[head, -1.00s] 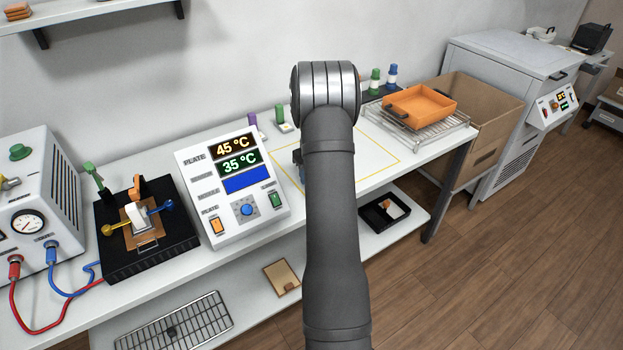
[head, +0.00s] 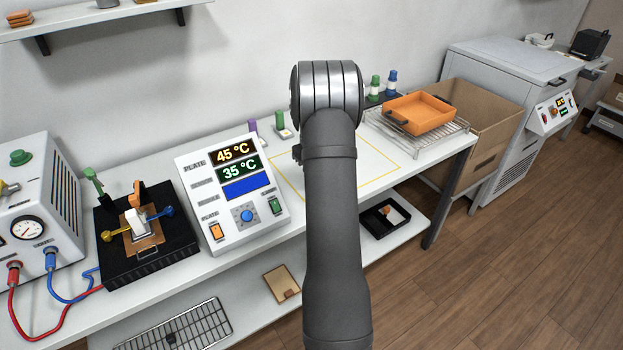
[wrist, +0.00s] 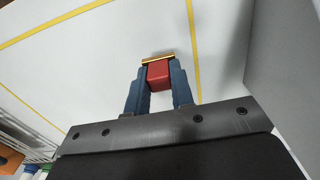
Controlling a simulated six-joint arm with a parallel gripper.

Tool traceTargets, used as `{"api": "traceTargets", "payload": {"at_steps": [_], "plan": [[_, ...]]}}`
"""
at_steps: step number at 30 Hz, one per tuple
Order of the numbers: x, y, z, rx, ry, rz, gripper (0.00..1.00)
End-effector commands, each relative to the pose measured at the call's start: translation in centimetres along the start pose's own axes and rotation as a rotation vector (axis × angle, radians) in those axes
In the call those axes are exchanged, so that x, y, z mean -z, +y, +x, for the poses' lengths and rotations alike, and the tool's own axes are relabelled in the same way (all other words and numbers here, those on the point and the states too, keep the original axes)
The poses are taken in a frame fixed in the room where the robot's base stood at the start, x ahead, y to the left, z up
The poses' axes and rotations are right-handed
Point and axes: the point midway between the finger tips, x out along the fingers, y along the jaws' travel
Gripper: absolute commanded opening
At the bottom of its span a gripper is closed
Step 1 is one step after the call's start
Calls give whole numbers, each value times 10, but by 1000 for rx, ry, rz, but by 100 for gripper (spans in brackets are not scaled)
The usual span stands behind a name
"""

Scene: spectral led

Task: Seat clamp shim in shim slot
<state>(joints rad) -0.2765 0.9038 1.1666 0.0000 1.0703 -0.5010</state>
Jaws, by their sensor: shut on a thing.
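In the wrist view my gripper (wrist: 158,88) is shut on a small red block with a thin yellow-gold strip along its far edge. I take this to be the clamp shim (wrist: 159,74). It sits between the two dark blue fingers, over the white bench top. In the head view my own arm hides the gripper and the held piece. A black fixture (head: 150,262) stands at the left of the bench. It carries a copper-coloured plate, a white block and green, orange, yellow and blue clamp levers. I cannot make out the shim slot.
A white control box (head: 232,195) reading 45 °C and 35 °C stands right of the fixture. A grey unit (head: 40,210) with red and blue hoses is further left. An orange tray (head: 418,115) sits on a rack at right. The yellow-outlined bench area (head: 375,165) looks largely clear.

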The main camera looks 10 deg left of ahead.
Motion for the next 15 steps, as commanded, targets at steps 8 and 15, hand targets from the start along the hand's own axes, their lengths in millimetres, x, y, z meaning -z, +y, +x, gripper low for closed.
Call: {"api": "traceTargets", "payload": {"at_steps": [8,15], "plan": [[-54,32,-40,-1,2,4,0],[-90,51,-63,0,0,2,0]]}}
